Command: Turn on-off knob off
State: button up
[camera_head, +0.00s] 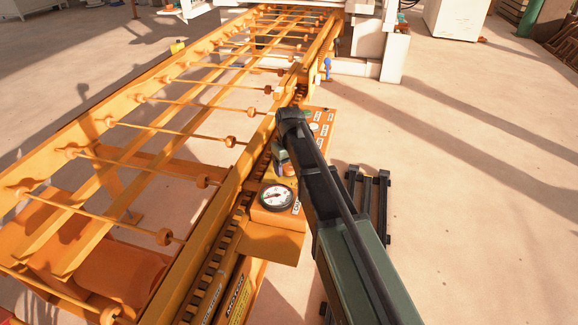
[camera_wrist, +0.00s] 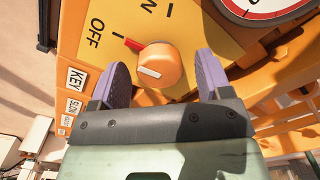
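The on-off knob (camera_wrist: 160,68) is round and orange with a short white line on its face. It sits on a yellow panel (camera_wrist: 195,33) with the word OFF (camera_wrist: 95,34) and part of another label ending in N (camera_wrist: 148,5). A red pointer (camera_wrist: 133,45) at the knob's upper left edge points toward the tick beside OFF. My gripper (camera_wrist: 160,75) is open, its two purple-grey fingers on either side of the knob with gaps visible. Contact and depth are hard to judge. In the head view my arm hides the knob.
A round gauge (camera_head: 275,197) sits on the orange control housing near my arm. A long orange roller conveyor (camera_head: 150,150) runs along the left. A dark rack (camera_head: 372,205) lies on the floor to the right. Much of the right floor is clear.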

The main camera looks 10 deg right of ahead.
aim_at(289, 167)
notch_tip(289, 167, up, 11)
jog(key=p, duration=1)
jog(key=shift+p, duration=0.4)
jog(key=shift+f, duration=0.1)
